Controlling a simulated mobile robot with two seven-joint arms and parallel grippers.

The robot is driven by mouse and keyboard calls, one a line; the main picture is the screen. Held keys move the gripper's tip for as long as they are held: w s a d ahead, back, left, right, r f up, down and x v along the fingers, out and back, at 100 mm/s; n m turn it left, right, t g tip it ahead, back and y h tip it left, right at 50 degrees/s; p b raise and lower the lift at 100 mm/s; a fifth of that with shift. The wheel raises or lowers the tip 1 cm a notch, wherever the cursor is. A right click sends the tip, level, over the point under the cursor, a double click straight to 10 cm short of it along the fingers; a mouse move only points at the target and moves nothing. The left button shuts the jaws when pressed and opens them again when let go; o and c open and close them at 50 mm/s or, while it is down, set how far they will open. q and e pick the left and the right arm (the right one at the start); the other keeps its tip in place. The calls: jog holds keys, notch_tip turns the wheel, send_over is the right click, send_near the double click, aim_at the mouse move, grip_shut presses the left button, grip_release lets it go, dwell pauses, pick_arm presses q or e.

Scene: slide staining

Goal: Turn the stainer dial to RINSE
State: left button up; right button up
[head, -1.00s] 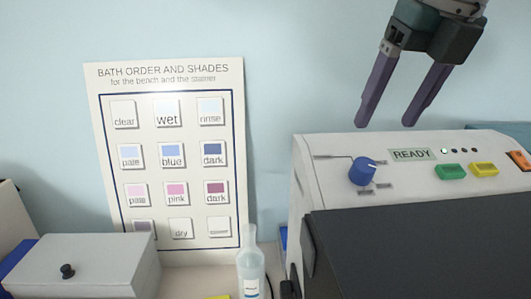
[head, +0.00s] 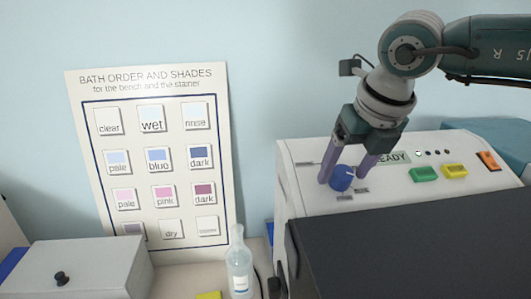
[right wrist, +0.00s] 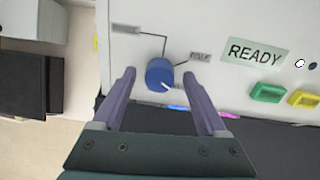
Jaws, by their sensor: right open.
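The blue stainer dial (head: 341,178) sits on the sloped white panel of the stainer (head: 290,172). It also shows in the right wrist view (right wrist: 160,74), with a white pointer mark and small labels around it that are too small to read. My right gripper (head: 345,175) is open, its two purple fingers reaching down on either side of the dial. In the right wrist view the fingertips (right wrist: 160,76) stand left and right of the dial with gaps on both sides. My left gripper is not in view.
The stainer has a READY display (right wrist: 255,52), a green button (head: 424,174), a yellow button (head: 455,171) and an orange switch (head: 488,161). A dark lid (head: 410,245) lies in front. A clear bottle (head: 239,265), a grey box (head: 85,268) and a shade chart (head: 222,185) are at left.

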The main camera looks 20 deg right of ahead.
grip_shut()
dwell(0.4)
